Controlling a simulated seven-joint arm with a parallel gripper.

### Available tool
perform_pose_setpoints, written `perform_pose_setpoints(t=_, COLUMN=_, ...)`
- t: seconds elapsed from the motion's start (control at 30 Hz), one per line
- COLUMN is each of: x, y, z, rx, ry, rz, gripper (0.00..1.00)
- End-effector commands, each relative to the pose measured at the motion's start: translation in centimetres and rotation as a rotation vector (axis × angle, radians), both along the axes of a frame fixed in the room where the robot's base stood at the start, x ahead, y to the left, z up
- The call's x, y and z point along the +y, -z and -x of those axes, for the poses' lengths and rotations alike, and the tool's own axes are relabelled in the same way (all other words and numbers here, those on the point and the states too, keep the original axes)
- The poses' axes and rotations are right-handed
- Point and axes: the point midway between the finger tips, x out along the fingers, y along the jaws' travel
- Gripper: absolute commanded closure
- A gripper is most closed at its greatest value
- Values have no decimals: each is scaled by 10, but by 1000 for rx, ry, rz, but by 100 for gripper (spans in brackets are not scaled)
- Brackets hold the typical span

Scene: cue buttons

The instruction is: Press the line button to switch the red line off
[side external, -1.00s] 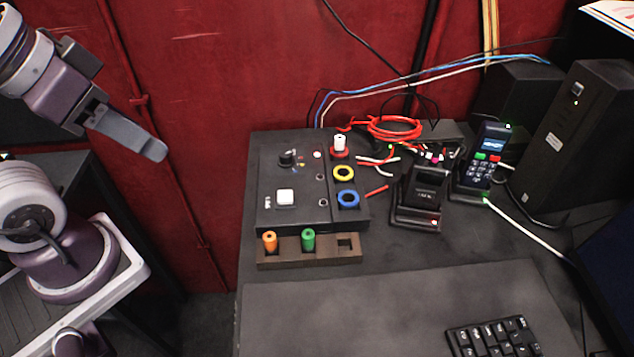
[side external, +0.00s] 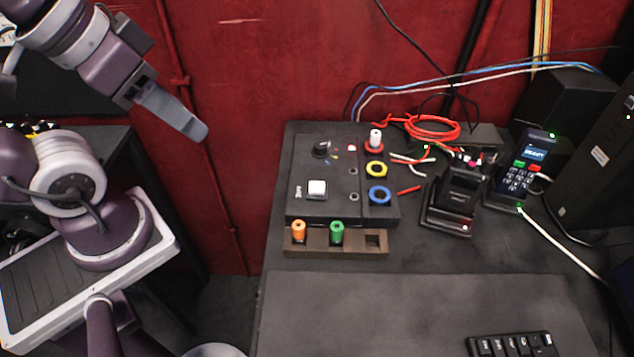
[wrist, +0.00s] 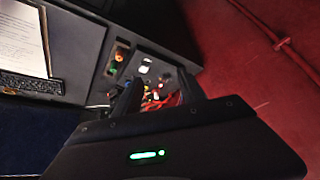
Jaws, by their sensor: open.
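A black control panel (side external: 303,209) lies on the dark desk. The square white button (side external: 317,188) on its lower left has small white lettering beside it, too small to read surely. A small reddish-white lamp (side external: 352,148) shows near the panel's upper right. My gripper (side external: 197,131) is up in the air, left of the panel and apart from it. In the wrist view my gripper (wrist: 156,90) is open, its two fingers apart with nothing held. The white button also shows small beyond the fingers in the wrist view (wrist: 145,66).
A white peg (side external: 376,136) stands in a red ring, above a yellow ring (side external: 376,169) and a blue ring (side external: 379,195). A wooden rack (side external: 350,252) at the panel's front holds orange and green pegs.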

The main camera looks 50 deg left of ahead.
Motion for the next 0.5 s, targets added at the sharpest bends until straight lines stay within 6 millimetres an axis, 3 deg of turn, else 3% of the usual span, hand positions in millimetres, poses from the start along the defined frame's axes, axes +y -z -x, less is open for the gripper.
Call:
perform_pose_setpoints(t=0.33, x=0, y=0, z=0, rx=0, ry=0, rz=0, gripper=54)
perform_pose_setpoints(t=0.5, x=0, y=0, z=0, rx=0, ry=0, rz=0, gripper=87)
